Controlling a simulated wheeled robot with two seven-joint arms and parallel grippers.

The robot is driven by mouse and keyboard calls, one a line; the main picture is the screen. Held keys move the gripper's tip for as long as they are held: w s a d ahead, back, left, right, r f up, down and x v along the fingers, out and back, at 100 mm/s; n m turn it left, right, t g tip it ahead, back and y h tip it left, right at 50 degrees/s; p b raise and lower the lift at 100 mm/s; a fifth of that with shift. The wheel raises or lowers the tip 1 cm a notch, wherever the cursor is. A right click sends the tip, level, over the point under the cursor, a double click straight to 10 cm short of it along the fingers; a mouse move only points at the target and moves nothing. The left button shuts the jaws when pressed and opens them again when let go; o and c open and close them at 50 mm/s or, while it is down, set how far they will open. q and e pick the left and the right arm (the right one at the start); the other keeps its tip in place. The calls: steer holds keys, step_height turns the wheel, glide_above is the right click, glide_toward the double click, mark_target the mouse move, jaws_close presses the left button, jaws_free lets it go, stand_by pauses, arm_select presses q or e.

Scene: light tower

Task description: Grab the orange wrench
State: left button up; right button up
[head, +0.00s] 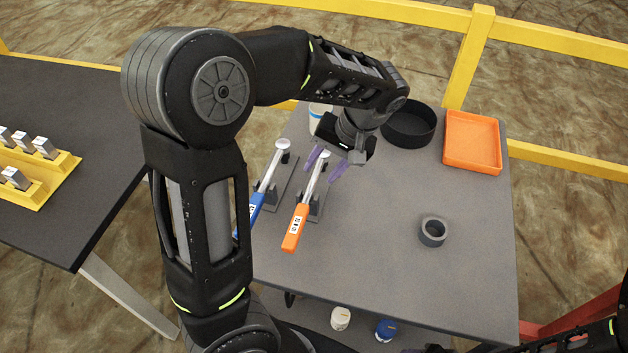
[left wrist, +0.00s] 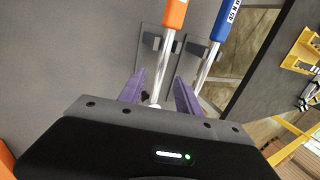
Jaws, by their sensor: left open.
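The orange wrench (head: 296,228) has an orange handle and a silver shaft, and rests on a small dark stand on the grey table. My left gripper (head: 326,167) is open, with purple fingers, over the head end of the orange wrench. In the left wrist view, the shaft of the orange wrench (left wrist: 163,62) runs down between the open fingers (left wrist: 160,88); its head end is partly hidden by the gripper body. I cannot tell whether the fingers touch it. At the lower right of the head view a dark part of my right arm shows, but its fingers are not clear.
A blue wrench (head: 256,205) lies on a stand just left of the orange one. A black round bowl (head: 408,128), an orange tray (head: 472,143) and a tape roll (head: 432,231) are on the table (head: 380,290). A white container (head: 318,112) stands behind the wrenches. Yellow rails (head: 570,165) border the table.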

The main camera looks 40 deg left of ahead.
mark_target(315, 178)
arm_select(q)
steer(key=shift+p+x, duration=0.4)
steer(key=shift+x, duration=2.2)
steer(key=shift+c, duration=0.2)
jaws_close()
